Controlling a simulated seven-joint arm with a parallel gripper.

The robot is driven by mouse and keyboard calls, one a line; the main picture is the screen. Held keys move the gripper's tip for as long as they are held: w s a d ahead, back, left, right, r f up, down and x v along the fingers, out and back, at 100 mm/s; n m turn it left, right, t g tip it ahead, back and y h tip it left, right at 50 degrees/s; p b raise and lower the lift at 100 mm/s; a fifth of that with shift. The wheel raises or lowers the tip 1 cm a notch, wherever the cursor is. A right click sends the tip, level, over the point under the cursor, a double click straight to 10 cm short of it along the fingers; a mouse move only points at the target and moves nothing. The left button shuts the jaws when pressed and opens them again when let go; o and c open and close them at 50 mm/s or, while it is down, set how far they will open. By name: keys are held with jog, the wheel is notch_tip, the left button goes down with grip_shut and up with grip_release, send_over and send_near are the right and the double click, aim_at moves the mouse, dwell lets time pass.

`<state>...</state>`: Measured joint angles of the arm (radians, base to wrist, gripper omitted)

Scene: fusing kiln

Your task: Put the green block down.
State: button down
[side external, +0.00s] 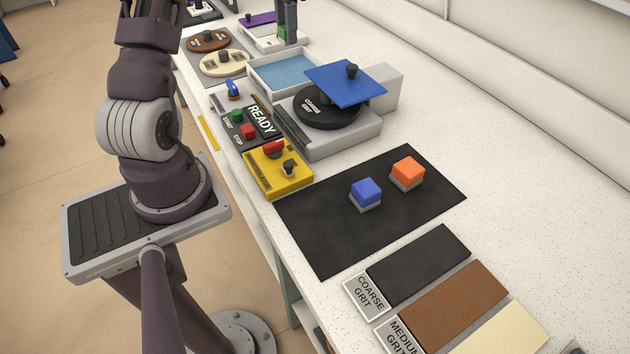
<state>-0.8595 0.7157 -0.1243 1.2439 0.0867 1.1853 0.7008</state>
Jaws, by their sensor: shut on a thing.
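My gripper (287,32) shows only partly at the top edge, its dark fingers pointing down. It is shut on the green block (281,33), of which only a small part shows beside a finger. The block is at or just above a white tray-like base (258,41) at the far end of the bench; I cannot tell whether it touches. A blue block (366,193) and an orange block (407,171) sit apart on the black mat (325,244).
A grinder (335,138) with a blue plate (345,83) over its black disc stands mid-bench. Near it are a water tray (284,75), a READY panel (262,119) and a yellow switch box (278,170). Grit strips (420,264) lie in front. The bench's right side is clear.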

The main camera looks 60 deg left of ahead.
notch_tip(320, 180, up, 4)
jog(key=shift+f, duration=0.1)
jog(key=d+r+m, duration=0.2)
jog(key=d+m, duration=0.1)
jog(key=d, duration=0.7)
jog(key=s+d+r+m, duration=0.1)
jog(key=d+m, duration=0.3)
jog(key=d, duration=0.5)
jog(key=d+r+m, duration=0.2)
jog(key=d+m, duration=0.1)
jog(key=d, duration=0.7)
jog(key=m, duration=0.8)
send_over(318, 224)
notch_tip(318, 224, down, 9)
notch_tip(318, 224, down, 11)
jog(key=shift+r, duration=0.1)
